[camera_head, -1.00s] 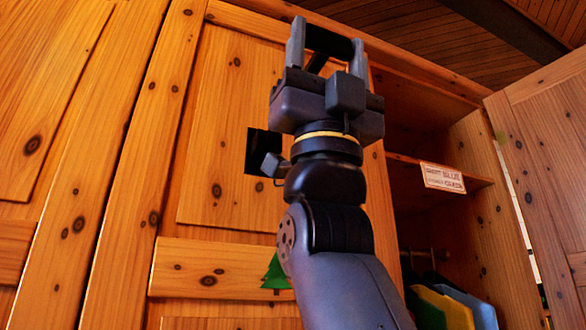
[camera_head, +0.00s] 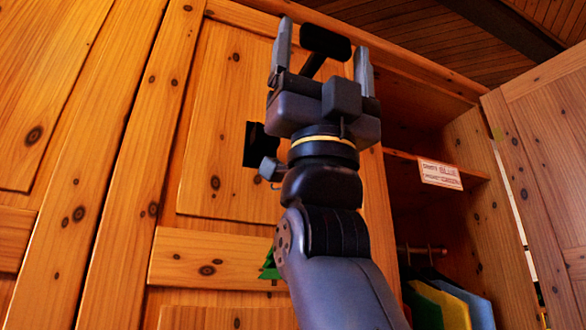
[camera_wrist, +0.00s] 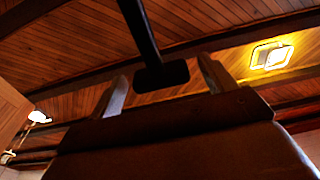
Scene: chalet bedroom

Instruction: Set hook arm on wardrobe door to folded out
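The hook arm (camera_head: 326,43) is black, with a thick crossbar end and a thin stem that runs down behind my gripper. A black plate (camera_head: 254,145) on the wardrobe door (camera_head: 225,120) shows left of my wrist; the join between stem and plate is hidden. My gripper (camera_head: 322,37) points up and is open. Its fingers stand on either side of the crossbar, with a visible gap on each side. In the wrist view the hook arm (camera_wrist: 162,75) comes down from the top and its end lies between the two spread fingers.
The wardrobe's right side is open, with a labelled shelf (camera_head: 440,174) and hanging clothes (camera_head: 450,305) inside. Another door (camera_head: 545,150) stands swung out at the right. A green tree decoration (camera_head: 270,265) is on the closed door beside my arm. A lamp (camera_wrist: 271,55) is on the ceiling.

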